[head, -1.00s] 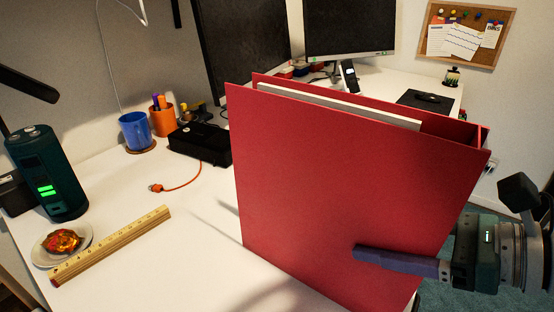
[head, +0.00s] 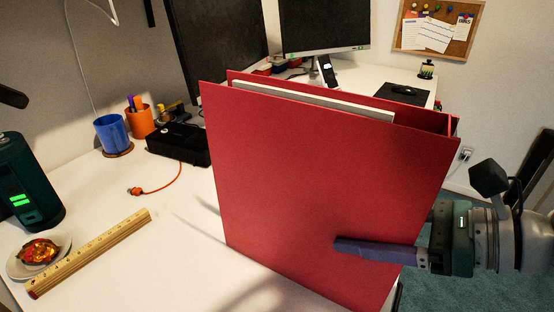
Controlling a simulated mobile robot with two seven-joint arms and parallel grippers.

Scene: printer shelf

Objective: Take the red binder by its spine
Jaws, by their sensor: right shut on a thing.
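The red binder (head: 310,180) is upright in the middle of the head view, with white paper showing between its covers along the top. Its spine is on the right side, facing my right arm. My right gripper (head: 385,248) comes in from the right and is shut on the red binder near the spine's lower part. One finger lies flat across the near cover; the other finger is hidden behind the binder. Shadow lies on the desk beside the binder, and I cannot tell whether its bottom edge touches the desk. My left gripper is not in view.
The white desk (head: 180,225) holds a wooden ruler (head: 90,252), a small plate (head: 62,262), a black box (head: 180,146) with an orange cable, a blue cup (head: 111,134) and an orange cup (head: 141,121). A monitor (head: 325,27) stands behind.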

